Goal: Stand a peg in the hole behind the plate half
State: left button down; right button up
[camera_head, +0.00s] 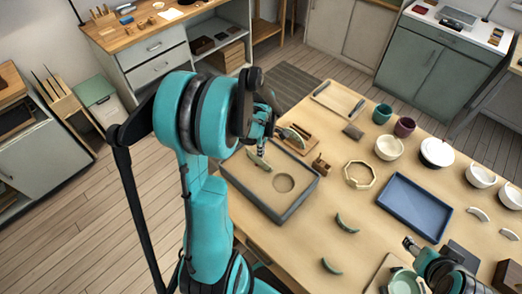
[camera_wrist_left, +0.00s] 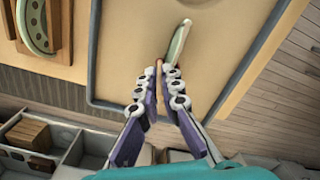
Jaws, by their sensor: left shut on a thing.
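A pale green plate half (camera_head: 259,160) stands on edge in the sand of a grey-rimmed tray (camera_head: 302,198). It also shows in the wrist view (camera_wrist_left: 179,42), close beyond my fingertips. My left gripper (camera_wrist_left: 160,82) is shut on a thin wooden peg (camera_wrist_left: 158,68), of which only a short part shows between the fingers. In the head view this gripper (camera_head: 266,142) is over the tray near the plate half, and the peg cannot be made out. The hole is not visible. My right gripper (camera_head: 410,243) is at the lower right, apart from the tray; its jaws are unclear.
A round dent (camera_head: 284,183) lies in the sand. A wooden rack (camera_head: 296,143) with a green piece stands behind the tray, a small wooden block (camera_head: 321,165) to its right. An octagonal frame (camera_head: 359,175), a blue tray (camera_head: 414,207) and loose shards (camera_head: 346,223) lie farther right.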

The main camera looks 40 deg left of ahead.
pick_arm(q)
jog(key=shift+f, duration=0.1)
dwell(0.6)
jog(key=c, duration=1.1)
grip_release()
jog(key=shift+c, duration=0.2)
jog(key=shift+r+p, duration=2.25)
jog(key=shift+r, duration=0.8)
jog(key=s+d+r+m+t+b, duration=0.2)
jog(key=s+d+m+t+b, duration=0.1)
jog(key=d+m, duration=0.6)
jog(key=s+d+r+m+t+b, duration=0.3)
jog(key=d+m, duration=0.6)
jog(key=m, duration=0.5)
jog(key=shift+s+r+t+b, duration=0.25)
jog(key=shift+s+t+b, duration=0.35)
jog(key=shift+s+b, duration=0.25)
